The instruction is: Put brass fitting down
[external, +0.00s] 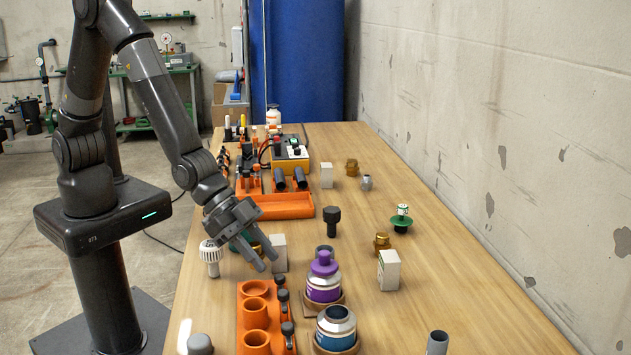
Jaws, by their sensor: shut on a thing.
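My gripper (267,263) reaches down over the left part of the wooden table, fingers angled toward the lower right. It is shut on a brass fitting (256,247), which shows only in part between and behind the fingers. Whether the fitting touches the tabletop cannot be told. A second brass fitting (382,242) stands on the table to the right, beside a white box. A third brass fitting (351,167) stands farther back.
A white box (279,252) is close behind the fingers, and a white ribbed part (211,258) is to their left. An orange holder (255,318) and a purple-topped jar (323,278) stand in front. An orange tray (285,206) lies behind. The table's right side is mostly clear.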

